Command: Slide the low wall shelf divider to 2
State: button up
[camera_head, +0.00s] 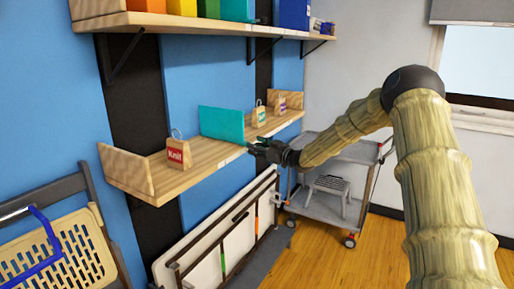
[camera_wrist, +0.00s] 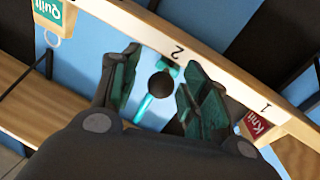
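The teal divider (camera_head: 222,125) stands upright across the low wall shelf (camera_head: 195,165), between the Knit bag and the green-labelled bag. My gripper (camera_head: 262,148) is in front of the shelf's front edge, close to the divider's near end. In the wrist view my gripper (camera_wrist: 158,82) is open, its two fingers apart. A teal piece (camera_wrist: 148,107), apparently part of the divider, shows between them with a dark round knob (camera_wrist: 161,86). Contact cannot be told. The numeral 2 (camera_wrist: 177,52) on the shelf edge is right beside the teal part; the numeral 1 (camera_wrist: 266,106) is farther right.
The Knit bag (camera_head: 179,153) and Quilt bag (camera_head: 258,115) stand either side of the divider, with a purple-labelled bag (camera_head: 280,104) farther along. An upper shelf (camera_head: 200,25) hangs above. A grey cart (camera_head: 335,190) and folding chair (camera_head: 55,250) stand below.

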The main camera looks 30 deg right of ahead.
jog(key=v, duration=1.2)
dwell(0.6)
jog(key=s+a+f+m+g+h, duration=0.2)
jog(key=a+f+g, duration=0.1)
jog(key=a+f, duration=1.1)
jog(key=s+a+f+m+g, duration=0.1)
jog(key=s+a+f+g, duration=0.2)
jog(key=f, duration=0.4)
jog(key=s+a+f+m, duration=0.1)
jog(key=s+a+f, duration=0.3)
jog(key=f, duration=0.2)
jog(key=s+a+f+g, duration=0.2)
jog(key=s+a+f, duration=0.15)
jog(key=f, duration=0.35)
jog(key=s+a+f+m+g+h, duration=0.1)
jog(key=s+a+f+g, duration=0.1)
jog(key=s+a+f, duration=0.5)
jog(key=s+f+m+g+h, duration=0.15)
jog(key=s+f, duration=0.35)
jog(key=s, duration=0.7)
jog(key=s+a+f+g, duration=0.2)
jog(key=s, duration=0.9)
jog(key=s+a+f+g+h, duration=0.1)
jog(key=s+a+f+g, duration=0.1)
jog(key=s, duration=0.9)
jog(key=shift+a+f+g, duration=0.2)
jog(key=shift+f+g, duration=0.1)
jog(key=shift+g, duration=0.55)
